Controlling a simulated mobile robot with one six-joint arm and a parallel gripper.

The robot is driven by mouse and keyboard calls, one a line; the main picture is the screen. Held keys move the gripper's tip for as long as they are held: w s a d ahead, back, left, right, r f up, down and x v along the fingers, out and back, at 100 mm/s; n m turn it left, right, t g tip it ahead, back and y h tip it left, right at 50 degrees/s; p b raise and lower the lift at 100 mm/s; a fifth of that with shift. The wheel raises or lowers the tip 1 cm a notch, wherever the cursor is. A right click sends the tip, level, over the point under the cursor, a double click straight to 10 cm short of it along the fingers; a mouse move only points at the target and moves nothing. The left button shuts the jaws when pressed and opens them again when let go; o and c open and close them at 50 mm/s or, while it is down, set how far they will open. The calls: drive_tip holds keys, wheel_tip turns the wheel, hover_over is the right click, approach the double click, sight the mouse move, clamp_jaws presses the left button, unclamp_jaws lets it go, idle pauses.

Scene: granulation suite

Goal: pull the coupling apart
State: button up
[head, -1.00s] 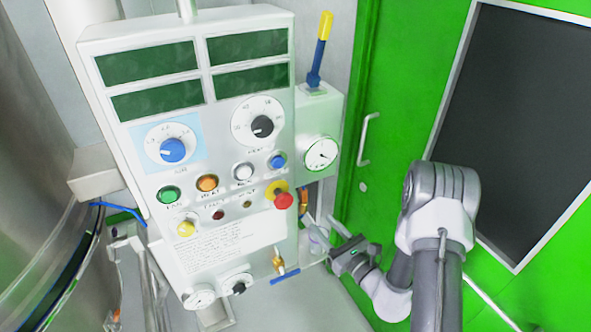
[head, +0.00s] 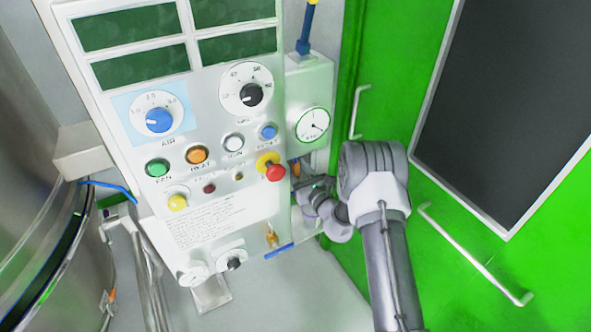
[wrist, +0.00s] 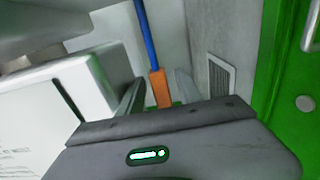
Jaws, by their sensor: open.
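In the wrist view an orange coupling piece (wrist: 160,88) hangs upright at the lower end of a blue hose (wrist: 146,35). My gripper (wrist: 158,92) is open, one finger to each side of the orange piece. I cannot tell whether either finger touches it. The coupling's lower end is hidden behind my gripper body. In the head view a small part of the orange piece (head: 295,168) shows below the gauge box, and my gripper (head: 303,190) is close to it, its fingers mostly hidden beside the panel.
The control panel (head: 215,215), with knobs, buttons and a red stop button (head: 274,172), stands just left of my gripper. The gauge box (head: 311,100) is above it. A green door (head: 400,60) with a handle (head: 358,112) is to the right. A wall vent (wrist: 221,75) shows behind.

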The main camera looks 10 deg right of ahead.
drive_tip(key=shift+w+a, duration=0.1)
drive_tip(key=shift+w, duration=0.1)
drive_tip(key=shift+c, duration=0.4)
clamp_jaws()
drive_tip(key=shift+r, duration=0.1)
idle(0.9)
